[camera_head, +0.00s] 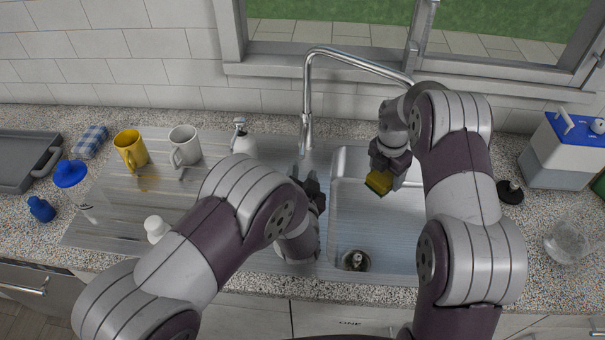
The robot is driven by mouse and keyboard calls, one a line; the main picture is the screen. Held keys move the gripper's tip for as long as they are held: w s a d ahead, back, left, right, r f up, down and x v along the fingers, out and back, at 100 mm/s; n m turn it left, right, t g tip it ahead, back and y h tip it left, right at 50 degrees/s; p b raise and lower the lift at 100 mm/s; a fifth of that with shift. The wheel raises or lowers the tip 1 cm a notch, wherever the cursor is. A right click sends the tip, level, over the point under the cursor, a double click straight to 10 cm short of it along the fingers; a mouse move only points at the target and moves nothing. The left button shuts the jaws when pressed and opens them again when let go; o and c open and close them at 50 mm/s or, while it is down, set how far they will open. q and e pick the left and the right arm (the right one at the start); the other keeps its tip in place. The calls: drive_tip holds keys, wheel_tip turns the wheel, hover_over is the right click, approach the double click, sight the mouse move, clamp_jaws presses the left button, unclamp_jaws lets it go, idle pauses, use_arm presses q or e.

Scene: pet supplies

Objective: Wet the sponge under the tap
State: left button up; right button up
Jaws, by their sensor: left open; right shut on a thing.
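A yellow sponge with a dark green side (379,182) is held by my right gripper (385,170), which is shut on it above the sink basin (390,225). The tap (307,100) stands behind the sink, and its long spout reaches right; the spout's end is hidden behind my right arm. I cannot tell whether water runs. My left gripper (308,190) is open and empty near the left edge of the basin, in front of the tap's base.
A yellow mug (130,150), a white mug (184,147) and a soap dispenser (243,140) stand on the drainboard at left. A blue-and-white box (565,150) and a glass bowl (567,242) stand at right.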

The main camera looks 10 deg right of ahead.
drive_tip(key=s+a+p, duration=0.2)
drive_tip(key=s+a, duration=0.1)
drive_tip(key=s, duration=0.3)
drive_tip(key=shift+s, duration=0.4)
idle(0.9)
drive_tip(key=s+a+r+p, duration=0.2)
drive_tip(key=s+r+p, duration=0.2)
drive_tip(key=p, duration=0.1)
drive_tip(key=shift+s, duration=0.3)
idle(1.0)
